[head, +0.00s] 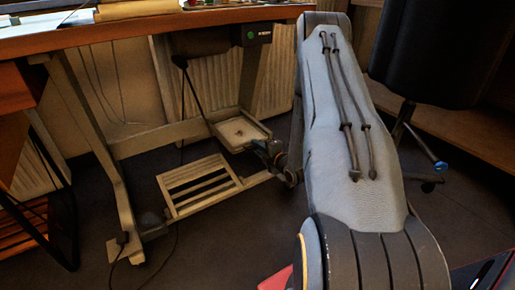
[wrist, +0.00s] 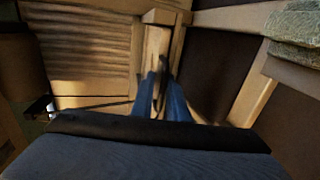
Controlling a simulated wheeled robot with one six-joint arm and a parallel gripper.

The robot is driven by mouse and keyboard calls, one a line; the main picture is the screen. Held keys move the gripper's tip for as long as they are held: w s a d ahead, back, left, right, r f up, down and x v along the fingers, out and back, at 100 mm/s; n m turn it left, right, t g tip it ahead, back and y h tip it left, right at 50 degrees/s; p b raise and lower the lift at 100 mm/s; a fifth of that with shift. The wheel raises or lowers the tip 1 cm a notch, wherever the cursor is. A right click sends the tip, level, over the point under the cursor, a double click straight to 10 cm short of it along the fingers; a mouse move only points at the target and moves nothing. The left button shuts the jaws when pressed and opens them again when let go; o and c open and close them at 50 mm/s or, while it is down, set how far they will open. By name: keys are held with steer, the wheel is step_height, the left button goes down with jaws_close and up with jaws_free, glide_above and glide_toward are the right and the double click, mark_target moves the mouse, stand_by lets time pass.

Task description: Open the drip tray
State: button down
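The drip tray (head: 243,131) looks like a shallow beige tray with a small dark mark in its middle. It sits low under the table, on the frame near the right leg. My gripper (head: 268,149) is down at the tray's front right edge; I cannot tell if it touches. In the wrist view my gripper's two blue fingers (wrist: 160,88) point at a pale upright wooden piece. Their tips look close together, and whether anything is between them is unclear. The tray cannot be made out for sure in the wrist view.
A slatted pedal (head: 199,186) lies low, left of my gripper. The wooden table (head: 150,28) stands above, with a dark motor box (head: 215,40) under it. A black chair (head: 430,50) is at the right. Dark floor is open in front of the pedal.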

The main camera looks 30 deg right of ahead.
steer(key=shift+s+f, duration=0.15)
steer(key=shift+f, duration=0.15)
steer(key=f+p+v, duration=0.3)
steer(key=p+v, duration=0.8)
steer(key=v, duration=0.4)
steer(key=shift+s+f, duration=0.15)
steer(key=shift+s, duration=0.15)
steer(key=shift+a, duration=0.1)
steer(key=c, duration=1.9)
jaws_free()
steer(key=shift+w, duration=0.1)
steer(key=p+v, duration=0.3)
steer(key=v, duration=0.5)
